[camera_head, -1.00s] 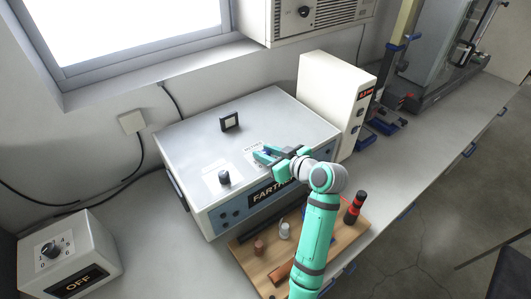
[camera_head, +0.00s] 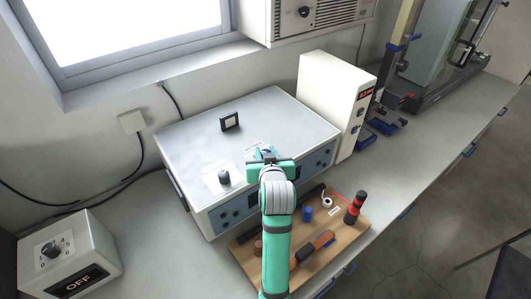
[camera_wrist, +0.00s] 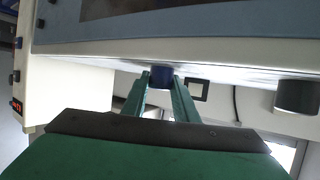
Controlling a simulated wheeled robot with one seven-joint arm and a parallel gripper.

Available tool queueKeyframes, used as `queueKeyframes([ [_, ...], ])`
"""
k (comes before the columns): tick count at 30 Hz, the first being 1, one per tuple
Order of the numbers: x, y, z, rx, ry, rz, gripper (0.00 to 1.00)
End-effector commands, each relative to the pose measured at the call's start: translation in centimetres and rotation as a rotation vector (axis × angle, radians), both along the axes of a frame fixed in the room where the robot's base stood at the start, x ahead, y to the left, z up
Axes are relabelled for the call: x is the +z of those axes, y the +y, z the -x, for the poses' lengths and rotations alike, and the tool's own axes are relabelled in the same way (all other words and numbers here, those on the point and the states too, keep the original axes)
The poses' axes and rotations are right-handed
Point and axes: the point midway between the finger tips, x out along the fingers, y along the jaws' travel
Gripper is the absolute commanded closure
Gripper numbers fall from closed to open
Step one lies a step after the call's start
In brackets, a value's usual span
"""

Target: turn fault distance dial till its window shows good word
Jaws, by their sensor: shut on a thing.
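A large grey instrument box (camera_head: 285,120) stands on the bench, with a dark knob (camera_head: 223,177) on a white label at its left; this knob also shows in the wrist view (camera_wrist: 295,96). My gripper (camera_head: 262,154) is over the box's front top edge. In the wrist view its fingers (camera_wrist: 160,88) are shut on a blue dial (camera_wrist: 161,76). The word window on the box's front is covered by my arm in the head view. In the wrist view only a dark, unreadable strip (camera_wrist: 120,8) shows.
A small box (camera_head: 72,255) at lower left has a numbered dial and a window reading OFF. A wooden board (camera_head: 345,232) with tools lies before the instrument. A tall cream unit (camera_head: 330,95) stands close on the right. A small framed block (camera_head: 230,122) stands on the instrument's top.

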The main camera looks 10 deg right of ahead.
Motion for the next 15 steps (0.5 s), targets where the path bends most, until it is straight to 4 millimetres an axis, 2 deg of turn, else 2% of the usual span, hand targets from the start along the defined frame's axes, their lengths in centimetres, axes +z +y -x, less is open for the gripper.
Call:
queueKeyframes([
  [15, 0.03, 0.08, -0.03, -0.101, 0.0, -0.001, 0.96],
])
